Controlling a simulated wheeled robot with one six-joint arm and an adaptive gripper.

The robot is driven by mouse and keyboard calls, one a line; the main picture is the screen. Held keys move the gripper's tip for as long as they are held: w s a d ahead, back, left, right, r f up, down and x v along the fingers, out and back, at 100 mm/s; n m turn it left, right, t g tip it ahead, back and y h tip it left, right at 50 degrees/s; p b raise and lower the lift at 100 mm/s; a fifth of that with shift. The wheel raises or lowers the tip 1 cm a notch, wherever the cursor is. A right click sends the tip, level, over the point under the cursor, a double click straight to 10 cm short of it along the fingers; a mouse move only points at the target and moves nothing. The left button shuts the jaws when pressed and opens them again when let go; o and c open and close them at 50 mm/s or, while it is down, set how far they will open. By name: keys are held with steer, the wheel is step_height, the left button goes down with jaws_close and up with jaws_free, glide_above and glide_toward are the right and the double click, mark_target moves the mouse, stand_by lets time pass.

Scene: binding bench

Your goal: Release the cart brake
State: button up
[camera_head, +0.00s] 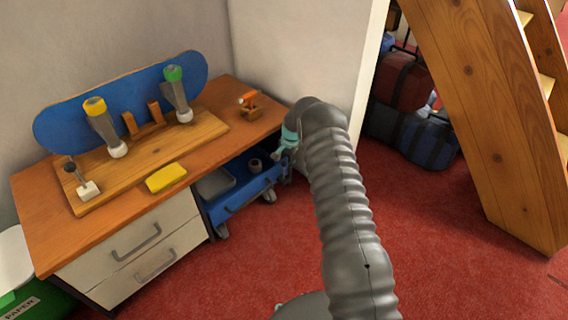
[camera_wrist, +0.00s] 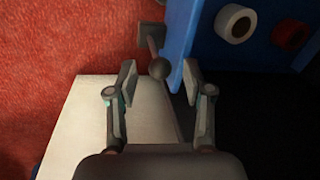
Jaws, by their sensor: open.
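The blue cart (camera_head: 240,196) stands under the bench, on casters, with its side wall (camera_wrist: 182,40) showing in the wrist view. A dark lever with a round ball knob (camera_wrist: 159,68) stands out by the cart's edge, on a small grey mount; it looks like the brake lever. My gripper (camera_wrist: 160,82) is open, with the knob between and slightly beyond its fingertips; I cannot tell whether either finger touches it. In the head view my gripper (camera_head: 283,146) is partly hidden by my arm, near the cart's right end. The lever is not clear there.
The cart carries a grey tray (camera_head: 215,183) and cups, one of them white-rimmed (camera_wrist: 236,23). The wooden bench top (camera_head: 45,215) holds a skateboard (camera_head: 130,90) and a yellow block (camera_head: 166,178). White drawers (camera_head: 140,240) flank the cart. Open red carpet (camera_head: 250,260) lies in front.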

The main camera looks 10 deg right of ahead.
steer(key=shift+w+a+f, duration=0.1)
steer(key=shift+w+f, duration=0.05)
steer(key=shift+f, duration=0.65)
steer(key=shift+c, duration=0.2)
jaws_close()
